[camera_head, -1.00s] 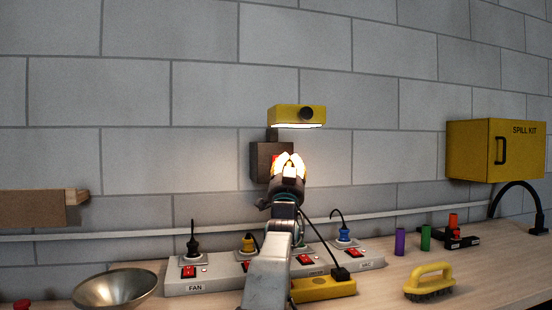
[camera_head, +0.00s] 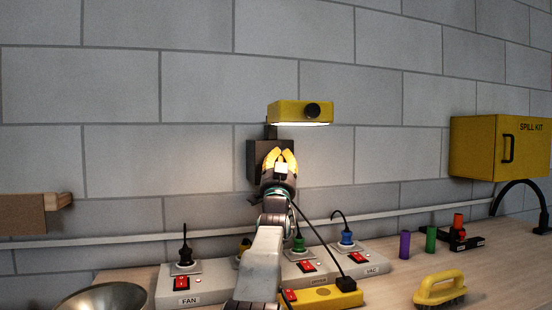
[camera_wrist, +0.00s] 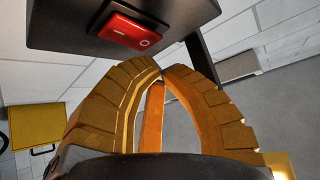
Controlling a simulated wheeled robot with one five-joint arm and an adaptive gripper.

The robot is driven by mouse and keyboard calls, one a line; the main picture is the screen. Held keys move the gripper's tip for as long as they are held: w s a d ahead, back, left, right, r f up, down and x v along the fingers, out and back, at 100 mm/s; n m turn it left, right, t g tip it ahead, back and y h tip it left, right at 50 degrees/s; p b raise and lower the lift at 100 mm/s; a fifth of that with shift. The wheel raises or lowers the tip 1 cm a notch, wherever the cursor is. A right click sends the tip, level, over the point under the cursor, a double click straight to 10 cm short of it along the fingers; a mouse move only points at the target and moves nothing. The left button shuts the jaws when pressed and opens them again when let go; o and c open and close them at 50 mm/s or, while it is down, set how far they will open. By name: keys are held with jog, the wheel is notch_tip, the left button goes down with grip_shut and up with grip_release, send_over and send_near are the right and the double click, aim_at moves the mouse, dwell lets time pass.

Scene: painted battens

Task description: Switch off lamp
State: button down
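The yellow lamp (camera_head: 290,111) is on the wall, its underside glowing. Below it is a dark switch box (camera_head: 256,150), which also shows at the top of the wrist view (camera_wrist: 70,15). Its red rocker switch (camera_wrist: 135,29) shows a white "O" mark near one end; my gripper hides the switch in the head view. My gripper (camera_head: 280,151) is in front of the box, its yellow fingers closed tip to tip with nothing seen between them. In the wrist view the fingertips (camera_wrist: 163,72) are just below the switch; I cannot tell whether they touch the box.
Below are a power strip marked FAN (camera_head: 190,299) with plugs and red switches, and a yellow block (camera_head: 335,297) with a black plug. A metal bowl (camera_head: 105,297) is at left. A yellow brush (camera_head: 440,288) and the yellow spill kit box (camera_head: 480,148) are at right.

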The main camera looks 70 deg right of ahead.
jog(key=shift+w+d+r+p, duration=0.1)
jog(key=shift+w+d+p, duration=0.4)
jog(key=shift+p, duration=0.4)
dwell(2.1)
jog(key=shift+s+a+b, duration=0.15)
jog(key=shift+s+b, duration=0.1)
jog(key=shift+b, duration=0.25)
jog(key=shift+s+a, duration=0.1)
jog(key=shift+s+a+b, duration=0.15)
jog(key=shift+a+b, duration=0.15)
jog(key=shift+b, duration=0.3)
dwell(0.5)
